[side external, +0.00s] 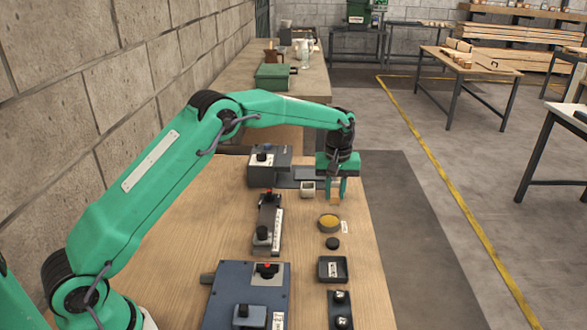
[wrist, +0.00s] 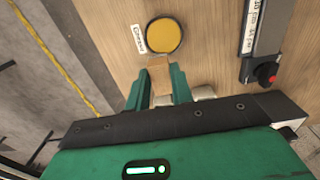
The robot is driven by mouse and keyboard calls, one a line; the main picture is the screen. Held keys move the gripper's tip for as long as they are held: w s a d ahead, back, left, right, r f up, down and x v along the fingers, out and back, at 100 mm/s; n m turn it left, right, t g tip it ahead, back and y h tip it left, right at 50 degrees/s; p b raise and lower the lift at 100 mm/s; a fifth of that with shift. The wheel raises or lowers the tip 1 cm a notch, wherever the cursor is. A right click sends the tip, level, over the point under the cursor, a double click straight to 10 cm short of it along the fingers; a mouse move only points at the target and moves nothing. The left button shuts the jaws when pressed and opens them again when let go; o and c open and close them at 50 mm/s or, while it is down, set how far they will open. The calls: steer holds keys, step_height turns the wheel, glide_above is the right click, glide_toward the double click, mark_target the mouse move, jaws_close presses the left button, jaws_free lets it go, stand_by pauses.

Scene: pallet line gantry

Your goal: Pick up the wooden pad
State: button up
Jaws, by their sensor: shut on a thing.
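The wooden pad (side external: 336,198) is a small light-brown block between the fingers of my gripper (side external: 336,188), at the far right part of the bench in the side view. In the wrist view the pad (wrist: 160,74) sits between the two green fingers (wrist: 157,84), which close on it from both sides. My gripper points down. I cannot tell whether the pad touches the bench or is just above it. The fingers hide the pad's sides.
A round dish with a yellow top (side external: 329,221) and a label is just nearer than the pad. A small pale box (side external: 307,188) stands left of my gripper. Control boxes (side external: 268,163) and a black puck (side external: 332,243) are nearby. The bench's right edge is close.

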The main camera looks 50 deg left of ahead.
steer(key=s+d+r, duration=0.3)
steer(key=d+r, duration=0.1)
steer(key=d, duration=0.2)
steer(key=shift+s+d+r, duration=0.35)
steer(key=shift+s+d, duration=0.05)
steer(key=shift+o, duration=0.5)
steer(key=shift+a, duration=0.15)
steer(key=a, duration=0.1)
steer(key=a+f, duration=0.1)
steer(key=a, duration=0.1)
steer(key=w+a+f, duration=0.1)
steer(key=a, duration=0.1)
steer(key=shift+a, duration=0.1)
steer(key=shift+s+f, duration=0.1)
steer(key=shift+f, duration=2.8)
steer(key=shift+f, duration=0.55)
